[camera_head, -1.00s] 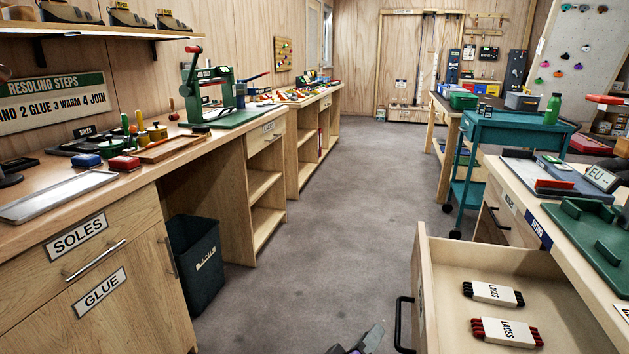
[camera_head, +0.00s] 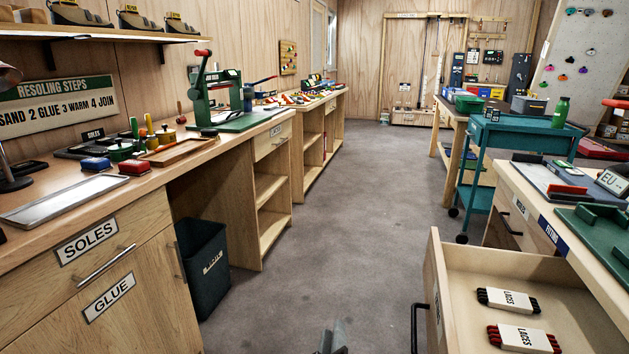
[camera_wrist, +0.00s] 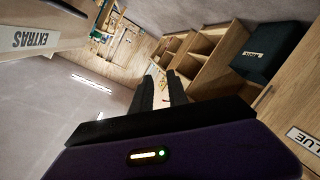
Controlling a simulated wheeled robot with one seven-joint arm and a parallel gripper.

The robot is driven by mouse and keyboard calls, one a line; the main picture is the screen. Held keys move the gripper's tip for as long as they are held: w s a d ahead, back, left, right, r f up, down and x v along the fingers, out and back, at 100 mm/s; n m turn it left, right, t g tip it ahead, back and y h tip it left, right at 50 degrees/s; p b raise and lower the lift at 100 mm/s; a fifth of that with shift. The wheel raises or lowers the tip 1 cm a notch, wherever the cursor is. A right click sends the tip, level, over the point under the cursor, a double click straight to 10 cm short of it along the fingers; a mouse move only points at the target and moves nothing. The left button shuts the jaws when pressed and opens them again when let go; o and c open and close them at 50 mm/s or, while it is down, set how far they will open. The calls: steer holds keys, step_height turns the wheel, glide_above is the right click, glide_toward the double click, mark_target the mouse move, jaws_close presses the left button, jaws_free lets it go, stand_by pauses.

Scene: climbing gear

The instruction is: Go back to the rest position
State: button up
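My gripper (camera_wrist: 162,78) shows in the wrist view as two dark fingers with a gap between them. In the head view only a small grey piece of my arm's end (camera_head: 336,338) shows at the bottom edge, above the floor. It is left of the open drawer (camera_head: 437,290) and apart from it. The drawer holds two packs of laces, one with dark ends (camera_head: 508,299) and one with red ends (camera_head: 523,339).
A left bench has drawers marked SOLES (camera_head: 86,240) and GLUE. A dark bin (camera_head: 204,270) stands below it. A teal cart (camera_head: 515,130) stands at the right. The grey floor (camera_head: 345,220) between the benches is clear.

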steer(key=s+d+f+m+y, duration=0.1)
steer(key=s+f+y, duration=0.15)
steer(key=s, duration=0.45)
steer(key=s+d+f+y, duration=0.1)
steer(key=s+y, duration=0.2)
steer(key=s, duration=0.4)
steer(key=s+d+r+m+h, duration=0.15)
steer(key=s+d, duration=0.35)
steer(key=s, duration=0.5)
steer(key=s+d+r+m+h, duration=0.1)
steer(key=s+d+m, duration=0.3)
steer(key=s, duration=0.6)
steer(key=s+d+r+m+h, duration=0.1)
steer(key=s+d, duration=0.5)
steer(key=s, duration=0.4)
step_height(320, 180, up, 21)
steer(key=p, duration=2.1)
steer(key=shift+w+a+r+g+p, duration=0.2)
steer(key=shift+w+a+g+p, duration=0.1)
steer(key=shift+g+p, duration=0.1)
